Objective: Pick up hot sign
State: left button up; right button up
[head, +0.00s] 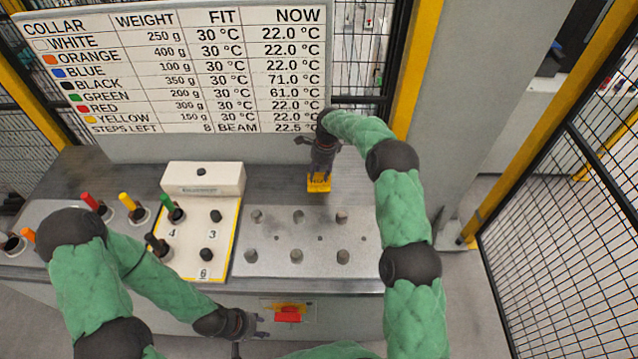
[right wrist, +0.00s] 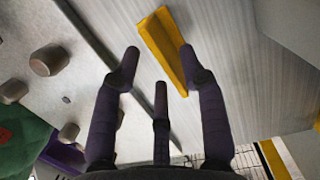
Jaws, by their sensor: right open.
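The hot sign, a small yellow piece (head: 319,183), stands on the grey bench behind the plate of pegs. In the right wrist view it is a folded yellow bar (right wrist: 163,45), seen beyond the fingertips. My right gripper (head: 320,172) points down just over it, partly covering it. In the right wrist view the right gripper's fingers (right wrist: 160,62) are spread and empty, with the sign partly behind one finger. I cannot tell if they touch it. My left gripper (head: 258,326) is low in front of the bench, away from the sign; its finger opening is unclear.
A light plate with several short pegs (head: 300,255) lies in front of the sign. To its left are a numbered yellow-edged panel with a white box (head: 203,179) and coloured collars on posts (head: 128,202). A temperature board (head: 190,75) stands behind. A red button (head: 290,313) is on the bench front.

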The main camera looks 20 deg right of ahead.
aim_at(320, 174)
notch_tip(320, 174, down, 4)
jog(key=shift+w+f, duration=0.15)
jog(key=shift+a+f, duration=0.1)
jog(key=shift+f, duration=0.05)
jog(key=shift+f+b, duration=0.25)
jog(key=shift+b, duration=0.15)
dwell(0.4)
grip_shut()
